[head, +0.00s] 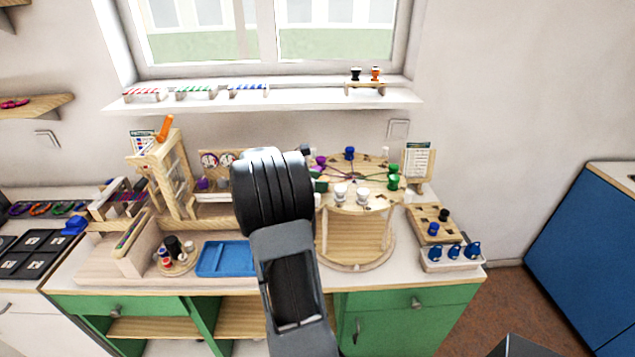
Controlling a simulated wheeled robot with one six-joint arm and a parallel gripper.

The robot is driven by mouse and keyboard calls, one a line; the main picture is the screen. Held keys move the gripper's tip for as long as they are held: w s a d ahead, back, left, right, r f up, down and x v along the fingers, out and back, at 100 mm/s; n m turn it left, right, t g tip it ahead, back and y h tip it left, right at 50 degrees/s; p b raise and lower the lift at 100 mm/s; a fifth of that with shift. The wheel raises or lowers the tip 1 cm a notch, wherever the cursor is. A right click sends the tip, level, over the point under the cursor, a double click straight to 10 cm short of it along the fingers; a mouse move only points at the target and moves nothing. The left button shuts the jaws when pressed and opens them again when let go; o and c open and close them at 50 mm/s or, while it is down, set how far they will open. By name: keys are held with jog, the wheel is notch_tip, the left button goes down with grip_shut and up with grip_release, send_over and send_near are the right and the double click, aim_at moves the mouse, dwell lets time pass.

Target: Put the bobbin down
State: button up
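My arm (290,270) rises through the middle of the head view, and its thick black joint hides what is behind it. A small dark part (306,151) shows past the joint and may belong to my gripper. The fingers are not clearly seen, nor any bobbin between them. A round wooden stand (355,215) carries bobbins near its rim: a blue one (350,153) at the back, a green one (393,178) at the right, two white ones (340,192) in front, and a purple one (320,163) at the left.
Left of my arm are a blue tray (222,272), a small round tray with several bobbins (174,262) and a wooden tower (170,180). At the right are a wooden board (416,224) and a white bin (430,263). The sill (300,99) holds black and orange bobbins.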

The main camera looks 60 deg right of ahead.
jog(key=shift+o, duration=1.3)
jog(key=shift+r, duration=0.1)
